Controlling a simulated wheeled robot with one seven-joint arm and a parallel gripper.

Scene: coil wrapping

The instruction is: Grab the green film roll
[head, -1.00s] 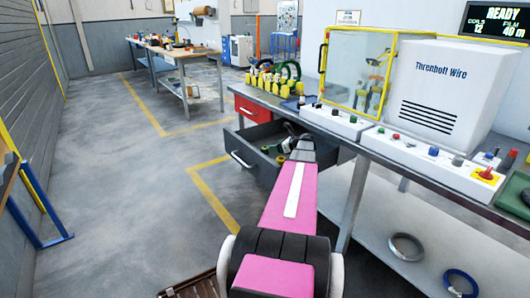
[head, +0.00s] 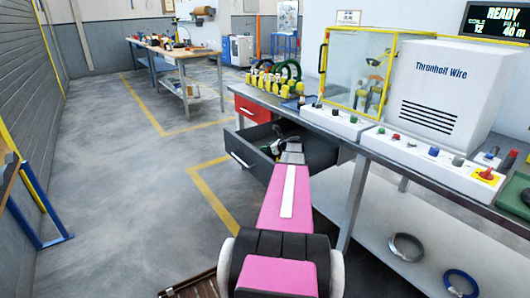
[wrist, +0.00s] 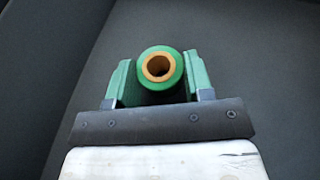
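The green film roll (wrist: 176,84) has an orange-brown core and shows end-on in the wrist view, over the dark drawer. My gripper (wrist: 161,72) has one green-faced finger on each side of the roll. The fingers lie very close to its sides, and I cannot tell whether they press on it. In the head view my gripper is down in the open drawer (head: 243,153), mostly hidden by my pink arm. The roll cannot be made out there.
The drawer sits under the grey bench, below a red drawer (head: 252,110). Coils (head: 407,247) lie on the lower shelf.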

